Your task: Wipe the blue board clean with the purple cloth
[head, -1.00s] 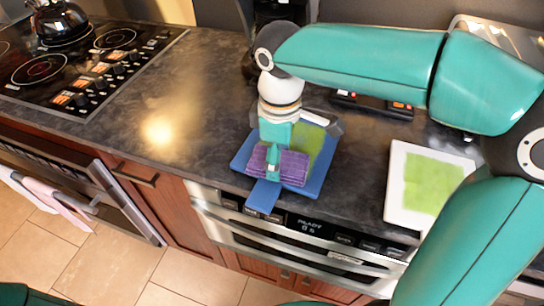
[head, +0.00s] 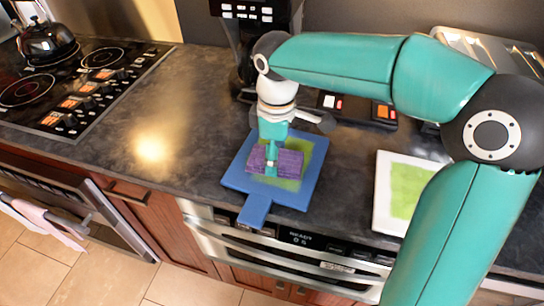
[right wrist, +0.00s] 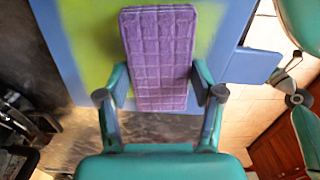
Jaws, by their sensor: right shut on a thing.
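The blue board (head: 305,180) lies flat on the dark counter, its handle (head: 255,210) pointing to the front edge. A yellow-green patch (head: 304,147) marks its middle and shows behind and in front of the purple cloth (head: 291,163). My right gripper (head: 271,164) is shut on the cloth, a thick ribbed pad, and holds it down at the board, over the patch. In the right wrist view the cloth (right wrist: 160,45) sits between both fingers, with green and blue board surface (right wrist: 60,40) around it. The patch under the cloth is hidden. My left gripper is out of view.
A white board with a green patch (head: 408,188) lies to the right, partly behind my right arm. A black appliance (head: 240,45) stands behind the board. The cooktop (head: 75,80) with a kettle (head: 45,42) is at the left. Counter between cooktop and board is clear.

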